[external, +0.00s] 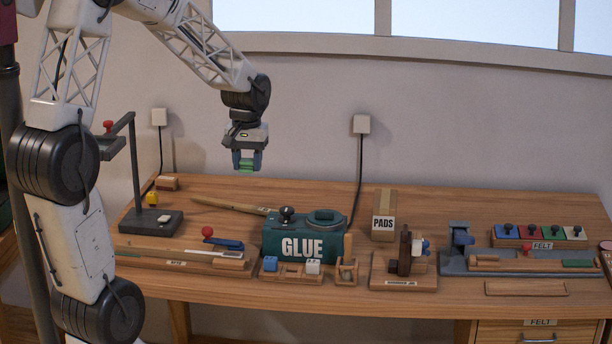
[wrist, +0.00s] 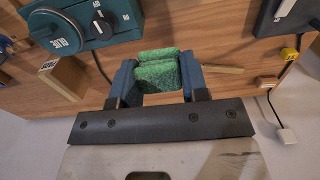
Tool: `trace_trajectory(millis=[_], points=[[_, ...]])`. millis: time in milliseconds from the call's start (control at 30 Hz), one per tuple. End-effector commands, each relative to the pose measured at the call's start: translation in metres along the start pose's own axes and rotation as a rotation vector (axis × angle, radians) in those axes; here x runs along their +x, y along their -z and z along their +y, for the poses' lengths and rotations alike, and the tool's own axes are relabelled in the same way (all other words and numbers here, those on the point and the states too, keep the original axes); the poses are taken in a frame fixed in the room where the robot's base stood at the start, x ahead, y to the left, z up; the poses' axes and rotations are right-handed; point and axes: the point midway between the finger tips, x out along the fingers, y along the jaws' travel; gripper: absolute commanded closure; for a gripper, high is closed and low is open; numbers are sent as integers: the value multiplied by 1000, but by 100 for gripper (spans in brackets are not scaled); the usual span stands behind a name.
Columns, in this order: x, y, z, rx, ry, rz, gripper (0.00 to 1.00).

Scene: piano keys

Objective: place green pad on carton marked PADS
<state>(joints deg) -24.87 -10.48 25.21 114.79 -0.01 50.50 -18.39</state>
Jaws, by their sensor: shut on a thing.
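My gripper (external: 246,167) is raised in the air above the back left of the bench, left of and above the glue box. It is shut on a green pad (wrist: 157,68). In the wrist view the pad's fuzzy green top shows between the blue fingers; in the external view only a thin green strip shows between them. The carton marked PADS (external: 384,225) stands upright at the back of the bench, right of the glue box, apart from my gripper. Its top looks bare. A brown carton (wrist: 66,80) also shows at the left in the wrist view.
The teal GLUE box (external: 300,240) with black knob stands between my gripper and the carton. A lamp-like stand (external: 140,180) is at left. A wooden stick (external: 228,205) lies behind. Wooden jigs (external: 405,270) line the front. A cord hangs on the wall behind.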

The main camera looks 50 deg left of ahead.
Motion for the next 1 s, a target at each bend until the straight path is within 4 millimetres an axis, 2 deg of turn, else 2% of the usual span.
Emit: trace_trajectory(millis=[33,300,700,1000], points=[[0,3,13,3,0,0,80],[1,17,79,-6,0,0,80],[6,22,179,-20,0,0,80],[9,18,233,-28,0,0,80]])
